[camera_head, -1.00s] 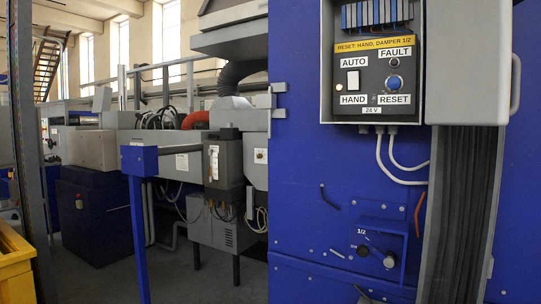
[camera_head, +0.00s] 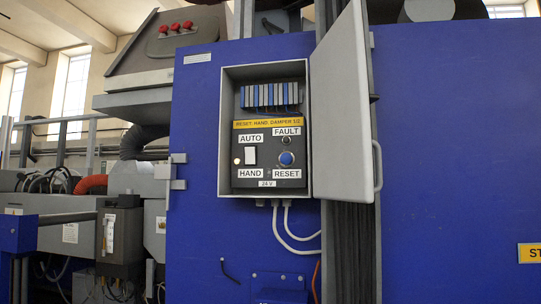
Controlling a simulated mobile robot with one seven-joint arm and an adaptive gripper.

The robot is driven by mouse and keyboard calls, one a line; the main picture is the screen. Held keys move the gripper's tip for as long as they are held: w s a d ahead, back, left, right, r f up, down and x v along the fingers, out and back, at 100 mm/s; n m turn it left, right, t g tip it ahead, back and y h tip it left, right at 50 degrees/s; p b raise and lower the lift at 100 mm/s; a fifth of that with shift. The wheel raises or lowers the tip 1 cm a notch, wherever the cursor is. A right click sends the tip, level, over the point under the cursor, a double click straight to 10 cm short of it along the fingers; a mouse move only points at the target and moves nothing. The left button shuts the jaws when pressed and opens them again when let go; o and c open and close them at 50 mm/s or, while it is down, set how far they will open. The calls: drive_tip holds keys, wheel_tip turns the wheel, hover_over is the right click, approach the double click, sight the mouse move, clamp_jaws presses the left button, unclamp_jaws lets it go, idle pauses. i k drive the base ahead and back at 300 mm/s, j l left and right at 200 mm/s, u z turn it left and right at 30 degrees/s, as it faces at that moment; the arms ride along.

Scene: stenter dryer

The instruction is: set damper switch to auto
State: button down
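The control box (camera_head: 227,130) is open on the blue machine panel, near the middle of the head view. A pale lamp (camera_head: 237,161) left of the switch looks lit. The blue RESET button (camera_head: 286,158) sits to the right, with the dark FAULT lamp (camera_head: 286,141) above it. My gripper is not in view.
White cables (camera_head: 285,225) hang below the box. A grey vertical column (camera_head: 352,250) runs below the door. The blue panel right of it is mostly bare.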

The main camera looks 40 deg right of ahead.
sight(249, 151)
drive_tip(key=i, duration=0.5)
drive_tip(key=z, duration=1.6)
